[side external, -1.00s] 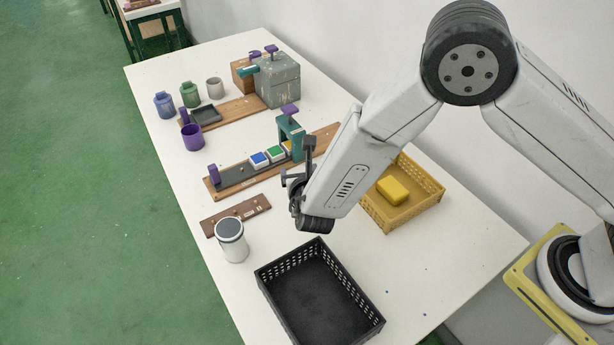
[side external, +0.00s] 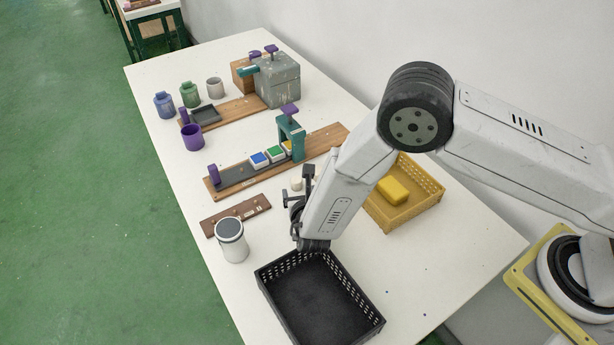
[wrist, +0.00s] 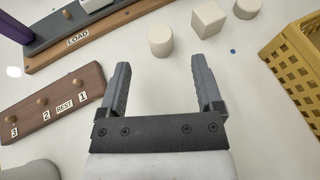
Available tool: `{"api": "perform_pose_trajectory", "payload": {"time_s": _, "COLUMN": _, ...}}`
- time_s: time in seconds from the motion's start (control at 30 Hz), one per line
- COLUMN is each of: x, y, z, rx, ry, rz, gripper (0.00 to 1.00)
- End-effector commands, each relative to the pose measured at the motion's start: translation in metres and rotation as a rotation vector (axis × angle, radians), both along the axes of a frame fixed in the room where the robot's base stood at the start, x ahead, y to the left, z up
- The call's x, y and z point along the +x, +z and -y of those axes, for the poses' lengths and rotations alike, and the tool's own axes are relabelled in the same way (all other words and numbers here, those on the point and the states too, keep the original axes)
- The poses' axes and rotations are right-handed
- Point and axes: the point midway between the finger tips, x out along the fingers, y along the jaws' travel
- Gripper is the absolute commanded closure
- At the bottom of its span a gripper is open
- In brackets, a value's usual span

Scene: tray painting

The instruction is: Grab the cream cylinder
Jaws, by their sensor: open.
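A short cream cylinder (wrist: 161,40) stands on the white table, just beyond my fingertips and between their lines in the wrist view.
A brown rest board with pegs (side external: 236,215) and a white dark-topped canister (side external: 231,240) stand to the left. A black basket (side external: 264,285) is in front. A yellow basket (side external: 438,190) holding a yellow block is right. The loading rail (side external: 232,180) lies behind.

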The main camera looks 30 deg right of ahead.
Motion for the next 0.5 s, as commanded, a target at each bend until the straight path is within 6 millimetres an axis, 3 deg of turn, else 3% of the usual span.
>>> {"api": "perform_pose_trajectory", "payload": {"time_s": 0.5, "x": 0.016, "y": -0.007, "z": 0.008, "rx": -0.002, "ry": -0.001, "rz": -0.001, "gripper": 0.16}}
